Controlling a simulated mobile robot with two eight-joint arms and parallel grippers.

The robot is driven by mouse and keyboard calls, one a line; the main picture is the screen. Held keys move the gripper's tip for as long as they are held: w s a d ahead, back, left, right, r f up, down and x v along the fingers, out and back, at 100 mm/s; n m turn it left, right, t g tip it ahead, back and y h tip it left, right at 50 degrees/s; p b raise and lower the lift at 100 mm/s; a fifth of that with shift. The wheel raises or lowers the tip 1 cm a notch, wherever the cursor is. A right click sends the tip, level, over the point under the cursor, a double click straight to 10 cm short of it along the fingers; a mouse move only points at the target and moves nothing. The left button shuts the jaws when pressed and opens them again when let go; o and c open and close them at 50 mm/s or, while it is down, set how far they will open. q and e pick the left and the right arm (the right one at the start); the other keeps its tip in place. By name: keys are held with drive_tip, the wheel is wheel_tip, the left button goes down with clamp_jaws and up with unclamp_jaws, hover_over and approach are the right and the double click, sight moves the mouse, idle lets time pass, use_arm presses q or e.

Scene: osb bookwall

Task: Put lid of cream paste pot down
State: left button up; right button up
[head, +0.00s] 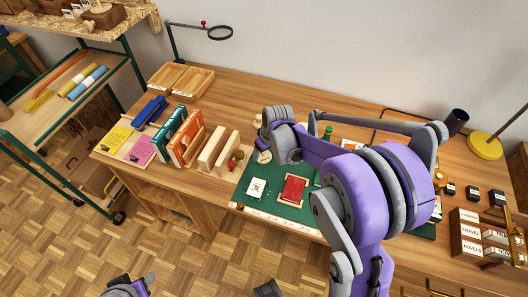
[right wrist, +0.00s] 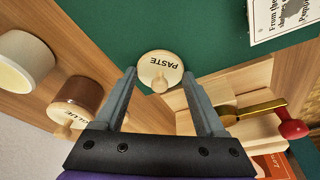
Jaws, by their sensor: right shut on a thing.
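The cream lid (right wrist: 160,66), marked PASTE and with a round wooden knob, is between the fingertips of my right gripper (right wrist: 160,76) in the right wrist view. The fingers are shut on it, and the green mat (right wrist: 110,25) lies beyond. A cream pot (right wrist: 25,60) without a lid stands at the left of that view. In the head view my right arm hides most of the right gripper, and a pale round disc (head: 264,157) shows below it at the mat's edge. My left gripper (head: 132,286) is partly in view at the bottom of the head view; its jaws are unclear.
A brown GLUE pot (right wrist: 80,98) with a knobbed lid stands near the cream pot. A red-knobbed brass tool (right wrist: 270,112) lies by wooden blocks on the other side. The mat bears a red book (head: 294,188) and a white card (head: 256,188). Upright books (head: 180,138) stand left.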

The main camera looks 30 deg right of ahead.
drive_tip(key=shift+f, duration=0.1)
drive_tip(key=o, duration=1.3)
drive_tip(key=shift+r, duration=0.25)
drive_tip(key=p+v, duration=0.1)
drive_tip(key=v, duration=1)
drive_tip(key=s+a+f, duration=0.1)
drive_tip(key=s+a, duration=0.2)
drive_tip(key=s, duration=0.3)
drive_tip(key=s+a+f+m+t, duration=0.1)
drive_tip(key=s+a, duration=0.3)
drive_tip(key=s, duration=0.2)
drive_tip(key=s+a+f+t, duration=0.1)
drive_tip(key=s+a, duration=0.2)
drive_tip(key=s, duration=0.4)
drive_tip(key=shift+a, duration=0.4)
